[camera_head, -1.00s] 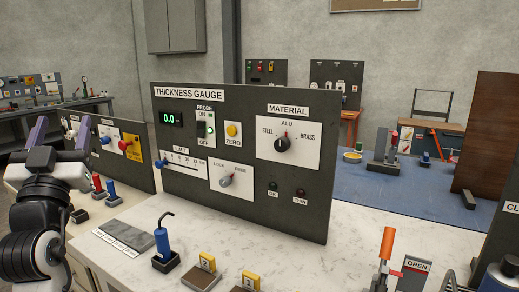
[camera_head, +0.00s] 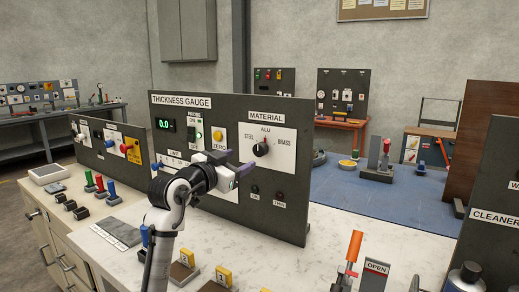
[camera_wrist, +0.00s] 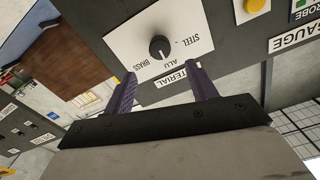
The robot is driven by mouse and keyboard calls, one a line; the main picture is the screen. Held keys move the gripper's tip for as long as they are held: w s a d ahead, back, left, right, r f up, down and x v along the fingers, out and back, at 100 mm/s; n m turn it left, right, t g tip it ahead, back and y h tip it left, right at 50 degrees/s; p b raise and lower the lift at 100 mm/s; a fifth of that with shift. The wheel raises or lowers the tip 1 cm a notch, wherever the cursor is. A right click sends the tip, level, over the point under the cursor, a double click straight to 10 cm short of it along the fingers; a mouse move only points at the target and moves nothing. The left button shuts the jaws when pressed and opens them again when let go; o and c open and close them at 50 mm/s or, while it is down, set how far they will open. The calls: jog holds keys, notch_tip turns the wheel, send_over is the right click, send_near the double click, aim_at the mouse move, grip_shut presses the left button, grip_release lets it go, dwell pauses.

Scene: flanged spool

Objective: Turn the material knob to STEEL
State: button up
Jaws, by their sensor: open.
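In the wrist view the plate appears upside down, with the knob (camera_wrist: 159,47) beyond and between the fingertips. My gripper (camera_head: 236,164) has purple fingers and is open and empty in front of the panel, below and left of the knob in the head view. In the wrist view the fingers (camera_wrist: 163,78) are spread apart, clear of the knob.
The dark THICKNESS GAUGE panel (camera_head: 225,110) also carries a yellow ZERO button (camera_head: 218,134), a PROBE switch (camera_head: 193,130) and lamps (camera_head: 278,196). An orange-handled lever (camera_head: 354,246) and yellow-tagged blocks (camera_head: 223,276) stand on the pale worktop in front.

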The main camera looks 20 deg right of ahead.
aim_at(258, 150)
jog(key=p+x, duration=0.2)
jog(key=x, duration=0.8)
jog(key=shift+d+p, duration=0.15)
jog(key=shift+p, duration=0.2)
jog(key=c, duration=1)
